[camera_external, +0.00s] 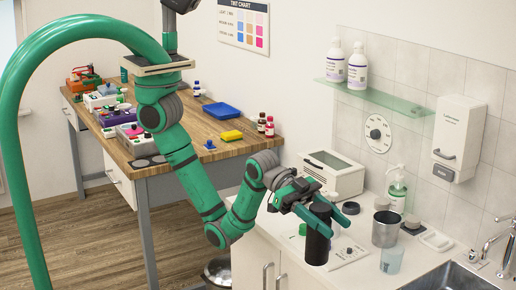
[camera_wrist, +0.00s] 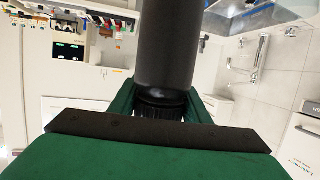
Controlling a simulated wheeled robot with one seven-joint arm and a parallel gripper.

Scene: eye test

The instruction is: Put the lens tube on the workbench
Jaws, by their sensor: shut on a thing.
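The lens tube (camera_external: 317,235) is a black cylinder and stands roughly upright between my gripper's green fingers over the white sink counter. My gripper (camera_external: 327,220) is shut on it. In the wrist view the lens tube (camera_wrist: 167,45) rises through the middle, with a ribbed dark end low between the fingers. I cannot tell whether its lower end touches the counter. The workbench (camera_external: 205,127) has a wooden top and grey legs, and stands at the back left, behind my arm.
The workbench holds several bins, a blue tray (camera_external: 222,111), a yellow sponge (camera_external: 231,135) and small red bottles (camera_external: 265,126). On the counter are a metal cup (camera_external: 385,229), a clear beaker (camera_external: 391,261), a soap bottle (camera_external: 396,190) and a white box (camera_external: 332,174).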

